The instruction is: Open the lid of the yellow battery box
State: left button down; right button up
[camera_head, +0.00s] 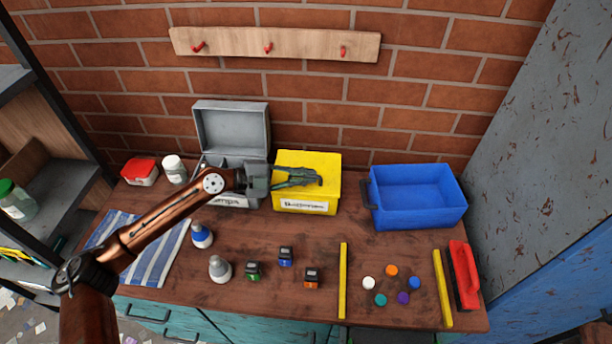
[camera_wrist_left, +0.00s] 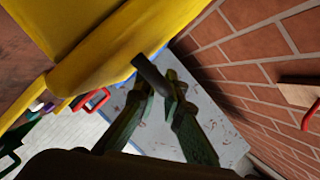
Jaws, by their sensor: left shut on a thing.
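The yellow battery box (camera_head: 305,206) stands on the workbench near the brick wall, with a white label on its front. Its lid (camera_head: 325,161) looks closed in the head view. In the left wrist view the yellow lid (camera_wrist_left: 115,50) fills the upper left. My left gripper (camera_head: 318,180) reaches over the box top from the left. In the wrist view my left gripper (camera_wrist_left: 162,78) is shut on a short dark bar (camera_wrist_left: 150,75) beside the lid, which looks like the lid's handle. The arm and fingers hide part of the lid. My right gripper is not in view.
A grey box (camera_head: 231,128) with its lid raised stands just left of the yellow box. A blue bin (camera_head: 420,218) stands to the right. Bottles, small dark boxes, yellow bars and coloured discs lie in front. A wooden hook rail (camera_head: 275,45) hangs on the wall above.

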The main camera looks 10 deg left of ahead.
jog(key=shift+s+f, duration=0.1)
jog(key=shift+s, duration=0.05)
